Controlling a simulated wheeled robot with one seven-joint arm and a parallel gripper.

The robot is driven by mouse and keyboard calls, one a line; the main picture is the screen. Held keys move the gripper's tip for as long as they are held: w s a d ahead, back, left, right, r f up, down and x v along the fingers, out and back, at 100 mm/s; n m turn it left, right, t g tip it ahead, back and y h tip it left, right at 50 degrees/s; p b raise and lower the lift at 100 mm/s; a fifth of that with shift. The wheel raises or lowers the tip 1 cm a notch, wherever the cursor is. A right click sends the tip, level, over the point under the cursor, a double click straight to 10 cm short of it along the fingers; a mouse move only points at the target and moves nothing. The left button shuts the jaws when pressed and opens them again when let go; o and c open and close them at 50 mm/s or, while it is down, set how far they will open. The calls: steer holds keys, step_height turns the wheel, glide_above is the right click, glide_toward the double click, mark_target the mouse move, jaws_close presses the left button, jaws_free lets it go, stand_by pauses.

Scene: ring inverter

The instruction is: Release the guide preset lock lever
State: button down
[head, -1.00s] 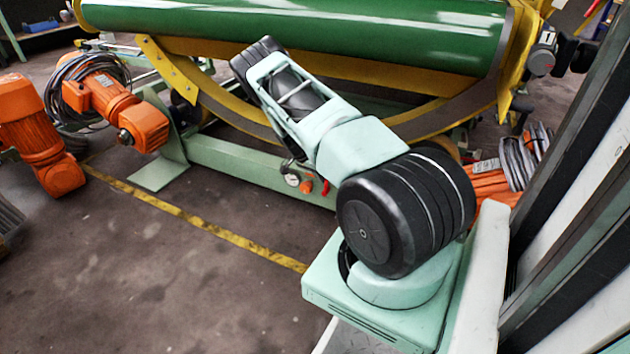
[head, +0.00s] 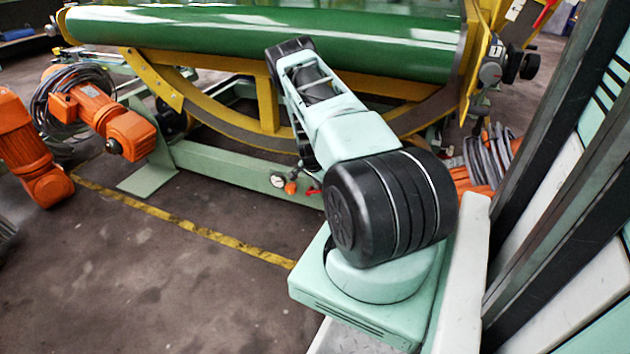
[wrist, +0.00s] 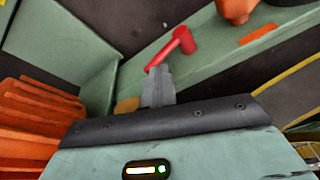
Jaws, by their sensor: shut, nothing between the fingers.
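A red lever (wrist: 181,42) sits on the pale green frame beam in the wrist view, bent like a short crank. In the head view a small red part (head: 313,190) shows low on the beam, beside the arm. My gripper (wrist: 157,72) is shut, with its grey fingers together and nothing between them. Its tips lie at the near end of the red lever in the picture; I cannot tell whether they touch. In the head view my gripper is hidden behind my arm.
An orange knob (head: 291,187) and a round gauge (head: 277,180) sit beside the red part. The pale green beam (head: 225,168) runs under the yellow cradle and green roller (head: 260,32). Orange motors (head: 125,135) stand at left. The floor in front is open.

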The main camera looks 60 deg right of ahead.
steer(key=shift+s+f, duration=0.35)
steer(key=shift+s, duration=0.2)
steer(key=shift+s+f, duration=0.1)
steer(key=shift+s, duration=0.2)
steer(key=r+p, duration=0.1)
steer(key=w+r+p, duration=0.1)
steer(key=r, duration=0.1)
steer(key=w+r+p, duration=0.1)
steer(key=shift+w+d+r, duration=0.15)
steer(key=shift+d+r, duration=0.05)
steer(key=shift+d, duration=0.15)
steer(key=s+a+r+p, duration=0.2)
steer(key=s+r+p, duration=0.1)
steer(key=r, duration=0.5)
steer(key=shift+s+a+p, duration=0.2)
steer(key=shift+s+p, duration=0.1)
steer(key=shift+s, duration=0.25)
